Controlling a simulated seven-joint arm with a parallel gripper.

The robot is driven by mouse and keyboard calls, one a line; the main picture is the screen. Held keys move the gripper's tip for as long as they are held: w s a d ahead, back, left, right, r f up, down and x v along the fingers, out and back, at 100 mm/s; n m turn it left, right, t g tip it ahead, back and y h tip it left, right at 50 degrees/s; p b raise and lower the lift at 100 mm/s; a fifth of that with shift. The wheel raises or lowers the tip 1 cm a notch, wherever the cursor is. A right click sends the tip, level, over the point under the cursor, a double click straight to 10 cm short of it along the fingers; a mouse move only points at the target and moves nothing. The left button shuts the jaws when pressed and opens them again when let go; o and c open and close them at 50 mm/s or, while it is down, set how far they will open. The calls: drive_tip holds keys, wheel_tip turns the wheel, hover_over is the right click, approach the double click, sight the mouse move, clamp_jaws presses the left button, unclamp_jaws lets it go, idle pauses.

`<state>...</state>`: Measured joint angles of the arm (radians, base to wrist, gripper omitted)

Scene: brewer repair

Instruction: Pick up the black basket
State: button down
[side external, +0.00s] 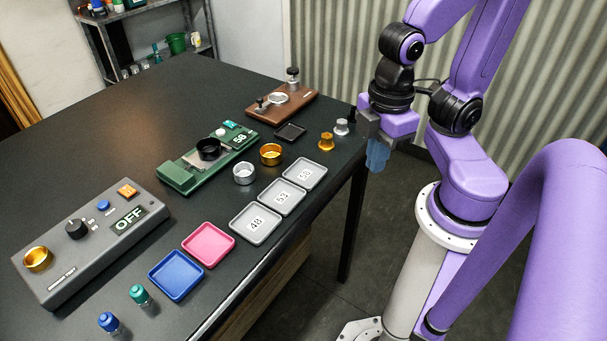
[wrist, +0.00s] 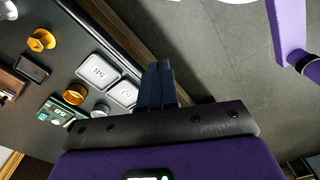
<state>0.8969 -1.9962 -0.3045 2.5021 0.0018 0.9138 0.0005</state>
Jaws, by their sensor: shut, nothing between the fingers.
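The black basket (side external: 209,149) is a small round cup sitting on the green scale (side external: 180,176), whose display (side external: 238,137) reads 58. My gripper (side external: 377,158) is beside the table's right edge, far to the right of the basket and apart from it. In the wrist view its blue-grey fingers (wrist: 158,85) are together and hold nothing. The scale also shows at the lower left of the wrist view (wrist: 58,112), but I cannot make out the black basket there.
A silver basket (side external: 243,173) and a gold basket (side external: 270,154) stand right of the scale. Grey numbered trays (side external: 255,224), a pink tray (side external: 208,244) and a blue tray (side external: 176,275) line the front edge. A brown stand (side external: 282,101) is behind. The far table is clear.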

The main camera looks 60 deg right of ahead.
drive_tip(key=shift+c, duration=1)
unclamp_jaws()
wheel_tip(320, 180, up, 6)
drive_tip(key=n, duration=0.7)
hover_over(208, 143)
drive_tip(key=s, duration=0.2)
drive_tip(key=f, duration=0.7)
drive_tip(key=a+f, duration=0.1)
drive_tip(key=f, duration=0.2)
drive_tip(key=shift+s+f, duration=0.2)
drive_tip(key=shift+f, duration=0.2)
drive_tip(key=shift+w+a+f, duration=0.1)
drive_tip(key=shift+f, duration=1.3)
drive_tip(key=shift+a+f, duration=0.1)
drive_tip(key=shift+f, duration=1.3)
